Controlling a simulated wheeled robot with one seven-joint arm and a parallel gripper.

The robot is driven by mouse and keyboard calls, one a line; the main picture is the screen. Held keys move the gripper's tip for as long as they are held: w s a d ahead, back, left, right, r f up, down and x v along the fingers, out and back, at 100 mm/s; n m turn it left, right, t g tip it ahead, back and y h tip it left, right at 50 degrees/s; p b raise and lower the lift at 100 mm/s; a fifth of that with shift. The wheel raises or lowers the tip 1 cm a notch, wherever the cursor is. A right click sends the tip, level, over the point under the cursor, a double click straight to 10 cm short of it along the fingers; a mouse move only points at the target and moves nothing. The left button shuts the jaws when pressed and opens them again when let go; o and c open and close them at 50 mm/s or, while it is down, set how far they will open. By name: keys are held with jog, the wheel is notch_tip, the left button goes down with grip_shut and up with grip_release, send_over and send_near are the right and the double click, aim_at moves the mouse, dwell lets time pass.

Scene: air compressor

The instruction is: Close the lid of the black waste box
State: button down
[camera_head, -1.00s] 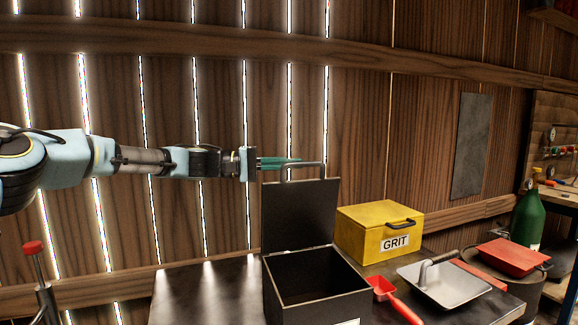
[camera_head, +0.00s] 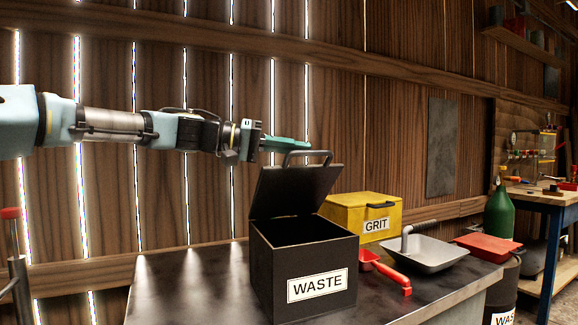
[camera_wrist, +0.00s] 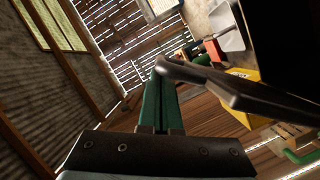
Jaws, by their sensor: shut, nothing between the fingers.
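The black waste box (camera_head: 275,285) stands on the dark workbench with a white WASTE label on its front. Its lid (camera_head: 294,193) is raised at the back and tilts forward over the opening, so the box is partly open. A bar handle (camera_head: 308,154) sits at the lid's upper edge. My gripper (camera_head: 305,144) is shut and empty, with its green fingers right at the handle; I cannot tell whether they touch it. In the wrist view the shut fingers (camera_wrist: 158,95) reach up beside the dark handle (camera_wrist: 205,78).
A yellow GRIT box (camera_head: 345,212) stands behind and right of the waste box. A red scoop (camera_head: 388,270), a grey pan (camera_head: 428,256) and a red tray (camera_head: 488,246) lie to the right. A green bottle (camera_head: 499,212) stands further right. The bench (camera_head: 185,285) is clear on the left.

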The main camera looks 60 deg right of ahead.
jog(key=s+a+f+m+t+b, duration=0.1)
jog(key=s+a+f+m+b, duration=0.2)
jog(key=f+b, duration=0.5)
jog(key=s+a+f+m+t+h+b, duration=0.1)
jog(key=s+a+f+m+b, duration=0.2)
jog(key=f+b, duration=0.5)
jog(key=s+m+b, duration=0.1)
jog(key=b, duration=0.9)
jog(key=shift+f+m+t, duration=0.2)
jog(key=shift+m+t, duration=0.1)
jog(key=w+a+r+p, duration=0.4)
jog(key=w+a+r, duration=0.2)
jog(key=w, duration=0.1)
jog(key=shift+a+r, duration=0.2)
jog(key=shift+a, duration=0.15)
jog(key=shift+r, duration=0.1)
